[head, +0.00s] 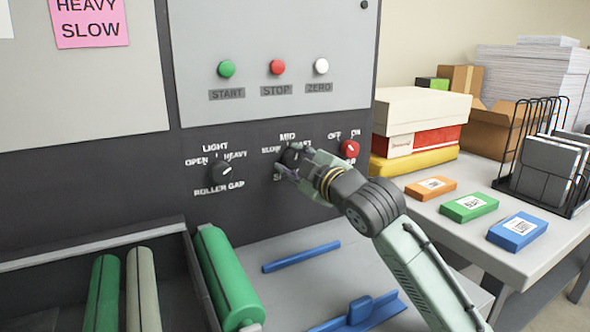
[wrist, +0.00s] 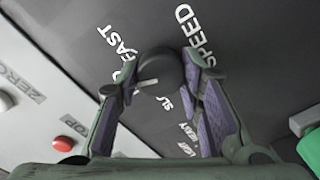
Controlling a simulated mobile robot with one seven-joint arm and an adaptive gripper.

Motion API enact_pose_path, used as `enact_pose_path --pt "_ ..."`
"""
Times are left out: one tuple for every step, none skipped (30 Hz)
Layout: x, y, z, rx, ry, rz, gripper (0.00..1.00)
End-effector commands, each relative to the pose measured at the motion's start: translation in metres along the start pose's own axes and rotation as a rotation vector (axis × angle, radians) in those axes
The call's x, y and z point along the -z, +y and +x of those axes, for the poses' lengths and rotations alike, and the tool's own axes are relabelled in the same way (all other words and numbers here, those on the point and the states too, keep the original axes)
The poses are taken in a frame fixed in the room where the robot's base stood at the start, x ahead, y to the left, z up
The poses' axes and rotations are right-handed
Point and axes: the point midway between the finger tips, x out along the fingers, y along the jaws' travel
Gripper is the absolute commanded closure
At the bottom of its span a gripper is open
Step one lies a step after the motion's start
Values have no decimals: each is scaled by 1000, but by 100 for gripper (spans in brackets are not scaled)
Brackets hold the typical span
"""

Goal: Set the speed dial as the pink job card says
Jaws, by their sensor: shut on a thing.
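The pink job card (head: 90,40) at the top left reads "HEAVY" and "SLOW"; its top edge is cut off. The black speed dial (head: 291,156) sits on the dark panel, with SLOW at left, MID above and FAST at right. My gripper (head: 290,167) is shut on this dial and partly covers it in the head view. In the wrist view the dial (wrist: 160,68) sits between the fingertips of my gripper (wrist: 148,88). Its white pointer line points roughly toward the MID side, between FAST and SLOW.
The roller gap dial (head: 222,175) is left of my gripper, its pointer toward HEAVY. A red OFF/ON knob (head: 349,149) is close on the right. START (head: 227,69), STOP (head: 277,67) and ZERO (head: 321,66) buttons are above. A green roller (head: 229,277) lies below.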

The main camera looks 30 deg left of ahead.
Motion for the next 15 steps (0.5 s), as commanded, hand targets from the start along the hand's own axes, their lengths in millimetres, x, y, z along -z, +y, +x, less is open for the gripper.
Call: enact_pose_path --pt "-1 -3 0 2 -1 -44 94" --pt "-1 -3 0 2 -3 -72 94" --pt "-1 -3 0 3 -4 -110 94" --pt "-1 -3 0 4 -6 -138 94" --pt "-1 -3 0 4 -7 -166 94" --pt "-1 -3 0 5 -8 -204 94" --pt "-1 -3 0 5 -10 -233 94" --pt "-1 -3 0 5 -11 -262 94" --pt "-1 -3 0 6 -12 -300 94" --pt "-1 -3 0 6 -13 -328 94" --pt "-1 -4 0 6 -14 -357 94" --pt "-1 -4 0 7 -15 -395 94" --pt "-1 -3 0 7 -16 -423 94" --pt "-1 -3 0 7 -17 -452 94" --pt "-1 -4 0 8 -18 -490 94"
